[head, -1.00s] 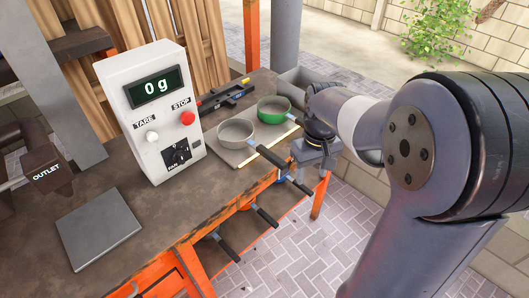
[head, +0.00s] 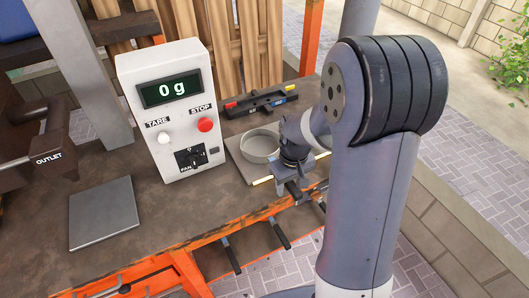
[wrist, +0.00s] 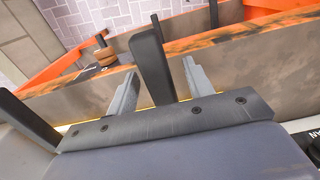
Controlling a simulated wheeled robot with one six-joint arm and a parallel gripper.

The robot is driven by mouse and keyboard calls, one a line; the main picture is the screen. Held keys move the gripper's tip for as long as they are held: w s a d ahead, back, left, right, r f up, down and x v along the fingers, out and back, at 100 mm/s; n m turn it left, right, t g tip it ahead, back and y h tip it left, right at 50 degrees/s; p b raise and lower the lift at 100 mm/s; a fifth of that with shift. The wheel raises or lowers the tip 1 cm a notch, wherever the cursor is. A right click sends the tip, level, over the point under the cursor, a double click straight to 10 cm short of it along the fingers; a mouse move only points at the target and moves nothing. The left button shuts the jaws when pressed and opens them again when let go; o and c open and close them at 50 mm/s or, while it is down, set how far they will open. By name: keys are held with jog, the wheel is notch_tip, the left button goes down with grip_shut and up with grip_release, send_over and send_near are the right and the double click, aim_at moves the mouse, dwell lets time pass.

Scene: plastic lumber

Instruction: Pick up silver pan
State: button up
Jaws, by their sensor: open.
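The silver pan (head: 259,147) is a round, shallow grey pan on a flat board on the workbench, to the right of the scale box. Its handle side is partly hidden by my gripper (head: 292,188), which is at the pan's right front. In the wrist view my gripper (wrist: 160,88) is open. A dark handle (wrist: 150,62) stands between its two fingers, with gaps on both sides; it looks like the silver pan's handle. A second dark handle (wrist: 27,122) lies outside the fingers at the left. The green pan is hidden behind my arm in the head view.
The scale box (head: 172,105) reads 0 g and stands left of the pan. A flat grey plate (head: 103,212) lies on the bench's left. A black and red tool (head: 260,102) lies behind the pan. Dark handles (head: 280,236) stick out below the orange front edge.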

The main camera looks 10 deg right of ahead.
grip_shut()
dwell(0.4)
jog(key=shift+r, duration=0.1)
